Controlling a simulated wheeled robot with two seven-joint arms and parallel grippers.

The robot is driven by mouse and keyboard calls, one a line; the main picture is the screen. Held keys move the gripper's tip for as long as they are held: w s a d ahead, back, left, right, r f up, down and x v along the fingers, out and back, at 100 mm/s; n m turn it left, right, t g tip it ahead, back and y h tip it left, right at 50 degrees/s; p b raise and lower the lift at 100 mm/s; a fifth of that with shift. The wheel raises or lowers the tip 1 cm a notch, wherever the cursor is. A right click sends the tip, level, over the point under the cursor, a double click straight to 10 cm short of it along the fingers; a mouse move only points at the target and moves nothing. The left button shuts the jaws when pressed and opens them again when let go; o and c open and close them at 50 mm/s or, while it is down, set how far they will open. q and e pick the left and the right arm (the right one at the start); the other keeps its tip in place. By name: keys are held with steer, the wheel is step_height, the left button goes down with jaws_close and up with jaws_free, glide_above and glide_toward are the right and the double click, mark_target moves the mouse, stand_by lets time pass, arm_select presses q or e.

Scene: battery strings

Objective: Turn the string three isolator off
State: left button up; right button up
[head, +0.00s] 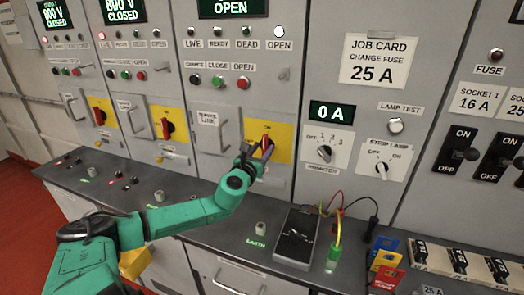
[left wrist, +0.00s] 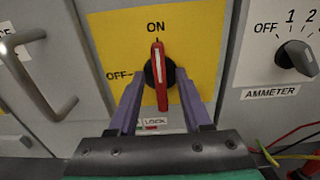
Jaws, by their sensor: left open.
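The third panel's isolator (head: 266,142) is a red handle on a yellow plate. In the left wrist view the red handle (left wrist: 160,80) stands upright, pointing at ON, with OFF marked to its left. My left gripper (head: 256,158) is at this isolator in the head view. In the left wrist view my left gripper (left wrist: 163,108) is open, with one purple finger on each side of the handle's lower part. I cannot tell whether either finger touches it. The display (head: 232,8) above reads OPEN, and the OPEN lamp (head: 279,32) is lit white. My right gripper is not in view.
Two similar isolators, (head: 166,125) and (head: 98,112), sit on the panels to the left, whose displays read CLOSED. A bar handle (left wrist: 40,85) is left of the yellow plate, and the ammeter knob (left wrist: 296,57) is right. A meter (head: 297,237) with leads lies on the bench.

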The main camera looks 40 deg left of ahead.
arm_select(q)
steer(key=shift+c, duration=0.3)
steer(key=shift+s, duration=0.1)
jaws_close()
